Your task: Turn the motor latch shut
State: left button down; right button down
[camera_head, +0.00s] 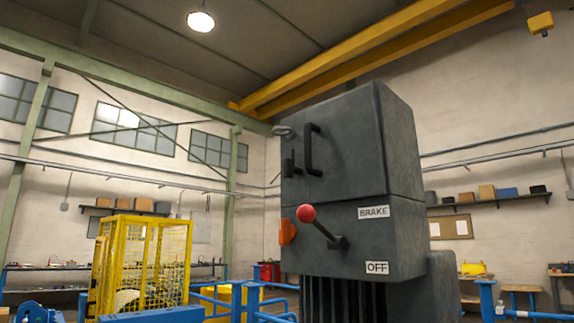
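A tall dark grey machine housing (345,240) stands right of centre, its upper box seated on a lower box with a thin seam between them. A black bar handle (310,150) is on the upper box's front. A small black fitting (290,164), possibly the latch, sits left of the handle; I cannot tell its setting. Neither gripper is in view.
An orange part (287,232) sticks out at the housing's left edge, and a grey ring-like part (283,131) sits near its top left. A yellow mesh cage (145,265) stands at left. Blue rails (265,300) run low beside the housing. Shelves line the walls.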

aim_at(289, 167)
jog(key=u, duration=1.3)
jog(key=i, duration=1.9)
jog(key=z, duration=1.9)
